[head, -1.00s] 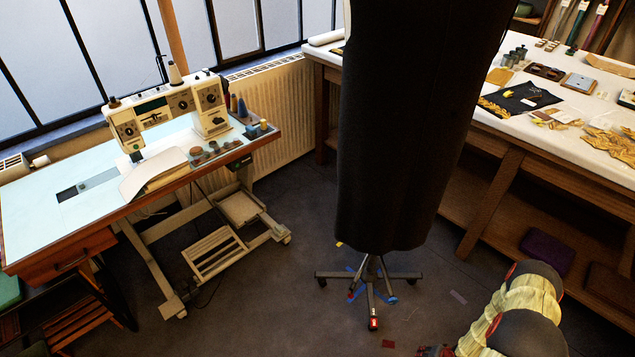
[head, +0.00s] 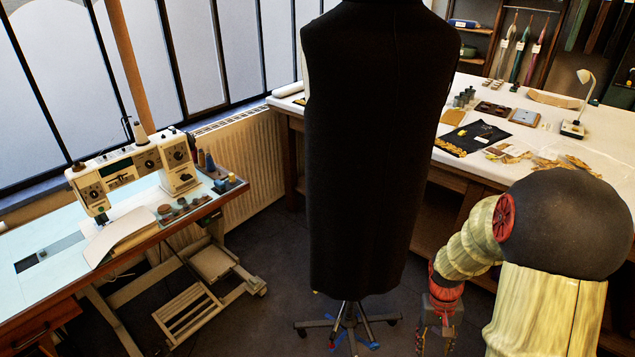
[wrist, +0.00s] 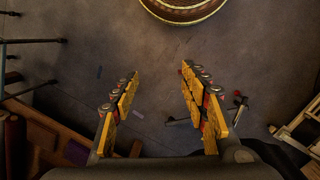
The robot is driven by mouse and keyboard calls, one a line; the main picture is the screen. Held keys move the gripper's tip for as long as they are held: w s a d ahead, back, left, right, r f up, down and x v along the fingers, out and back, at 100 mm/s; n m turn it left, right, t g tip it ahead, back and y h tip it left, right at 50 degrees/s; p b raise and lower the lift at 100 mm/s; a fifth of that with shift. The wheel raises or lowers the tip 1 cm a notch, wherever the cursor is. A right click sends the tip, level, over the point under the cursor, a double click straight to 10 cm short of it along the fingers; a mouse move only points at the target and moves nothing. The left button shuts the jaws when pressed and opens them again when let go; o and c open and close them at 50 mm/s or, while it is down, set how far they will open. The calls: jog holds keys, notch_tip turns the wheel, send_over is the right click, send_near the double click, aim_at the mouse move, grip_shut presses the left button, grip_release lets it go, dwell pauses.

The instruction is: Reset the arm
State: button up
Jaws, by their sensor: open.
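My arm (head: 560,230) shows at the lower right of the head view, bent at a dark rounded joint. My gripper (head: 437,335) points down at the bottom of that view, to the right of the dress form's stand. In the wrist view my gripper (wrist: 161,75) has its two yellow-padded fingers spread apart. Nothing is between them but bare floor (wrist: 155,50) some way below. In the head view the fingertips are partly cut off by the lower edge.
A black dress form (head: 365,150) on a wheeled stand (head: 350,325) stands close, left of my gripper. A sewing machine (head: 135,170) sits on a table at left. A white-topped worktable (head: 470,95) with fabric pieces runs behind my arm. A round object (wrist: 180,12) shows in the wrist view.

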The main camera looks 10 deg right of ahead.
jog(key=s+a+r+n+t+p, duration=0.1)
jog(key=s+a+r+t, duration=0.1)
jog(key=a+r, duration=0.5)
jog(key=s+a+r+n+t+p, duration=0.1)
jog(key=a+r, duration=0.5)
jog(key=r, duration=0.9)
jog(key=s+a+r+n+t+p, duration=0.1)
jog(key=s+a+r+n+t, duration=0.1)
jog(key=a+r, duration=0.5)
notch_tip(320, 180, up, 4)
jog(key=s+t, duration=0.1)
jog(key=t, duration=0.1)
jog(key=shift+a+t+p, duration=0.35)
jog(key=shift+t, duration=0.05)
jog(key=shift+s, duration=0.15)
